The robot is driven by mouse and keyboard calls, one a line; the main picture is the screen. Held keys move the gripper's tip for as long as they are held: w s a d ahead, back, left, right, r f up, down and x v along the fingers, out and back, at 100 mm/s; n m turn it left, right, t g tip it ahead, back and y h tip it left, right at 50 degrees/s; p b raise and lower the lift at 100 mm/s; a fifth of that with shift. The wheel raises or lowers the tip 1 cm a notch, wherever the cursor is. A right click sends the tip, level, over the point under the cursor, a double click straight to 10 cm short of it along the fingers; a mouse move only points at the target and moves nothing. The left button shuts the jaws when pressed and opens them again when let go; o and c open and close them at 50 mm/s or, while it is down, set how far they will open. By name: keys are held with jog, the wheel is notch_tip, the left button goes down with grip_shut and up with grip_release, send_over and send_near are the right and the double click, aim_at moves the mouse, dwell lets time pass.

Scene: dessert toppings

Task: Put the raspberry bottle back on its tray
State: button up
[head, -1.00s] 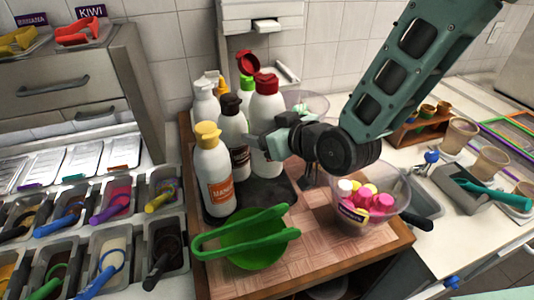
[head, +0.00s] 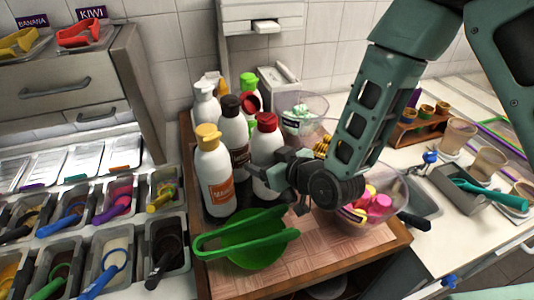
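A white bottle with a red cap (head: 266,146) is upright at the right of the bottle group; I take it for the raspberry bottle, though its label is hidden. A red flip lid shows behind its cap. My gripper (head: 268,178) reaches it from the right, shut on its lower body with a finger across its front. The dark tray (head: 289,207) lies under the bottle group, and the bottle is over its right part. The gripper hides the bottle's base, so I cannot tell whether it touches the tray.
A yellow-capped mango bottle (head: 216,175), a dark-capped bottle (head: 233,135) and a green-capped one (head: 249,79) stand close by on the left and behind. A clear bowl (head: 392,208) with small colourful items is at the right, partly behind my arm.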

jog(key=shift+f+b, duration=0.35)
jog(key=shift+b, duration=0.25)
jog(key=o, duration=1)
jog(key=shift+f, duration=0.15)
jog(key=shift+c, duration=0.2)
